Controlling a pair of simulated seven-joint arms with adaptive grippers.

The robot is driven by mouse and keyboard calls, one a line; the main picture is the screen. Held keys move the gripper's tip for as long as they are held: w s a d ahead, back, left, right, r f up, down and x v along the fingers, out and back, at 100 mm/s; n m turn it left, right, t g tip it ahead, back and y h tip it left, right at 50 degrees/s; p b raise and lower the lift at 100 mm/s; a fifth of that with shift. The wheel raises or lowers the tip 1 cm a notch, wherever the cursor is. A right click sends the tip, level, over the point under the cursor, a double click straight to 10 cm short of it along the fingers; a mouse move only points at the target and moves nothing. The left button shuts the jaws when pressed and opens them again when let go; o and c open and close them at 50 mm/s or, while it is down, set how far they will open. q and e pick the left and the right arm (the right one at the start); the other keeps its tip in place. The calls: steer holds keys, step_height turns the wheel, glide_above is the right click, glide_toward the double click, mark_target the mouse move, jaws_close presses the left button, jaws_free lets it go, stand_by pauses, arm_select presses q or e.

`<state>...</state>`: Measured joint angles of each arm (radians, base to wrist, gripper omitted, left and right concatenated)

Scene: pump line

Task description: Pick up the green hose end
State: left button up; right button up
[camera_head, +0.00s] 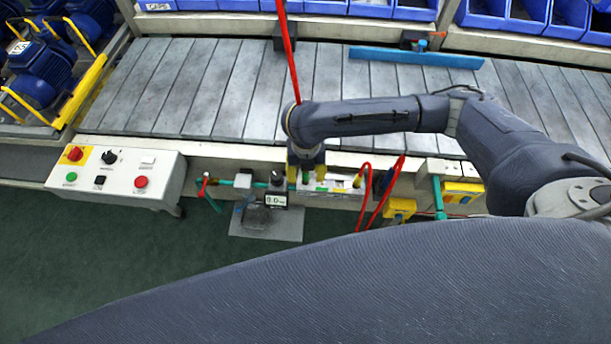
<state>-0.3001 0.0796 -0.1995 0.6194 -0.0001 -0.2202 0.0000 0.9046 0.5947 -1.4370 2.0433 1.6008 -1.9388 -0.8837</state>
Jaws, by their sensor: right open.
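My right gripper (306,174) points down over a pale fitting block (340,186) on the front rail of the line. It is open, and a small green piece (306,178) shows between its yellowish fingertips. I cannot tell whether this is the green hose end or whether the fingers touch it. A green hose (225,183) runs left of it, by a red clip and a small digital gauge (276,199). Another green hose (438,196) hangs at the right, beside yellow fittings. My left gripper is not in view.
Red hoses (378,190) loop right of the gripper, and a red line (289,50) rises behind it. A control box (115,180) with buttons stands at the left. The grey slatted conveyor (220,85) is mostly clear, with a blue bar (415,57) near the bins.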

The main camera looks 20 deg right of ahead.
steer(key=shift+f, duration=1.35)
steer(key=shift+c, duration=0.4)
jaws_close()
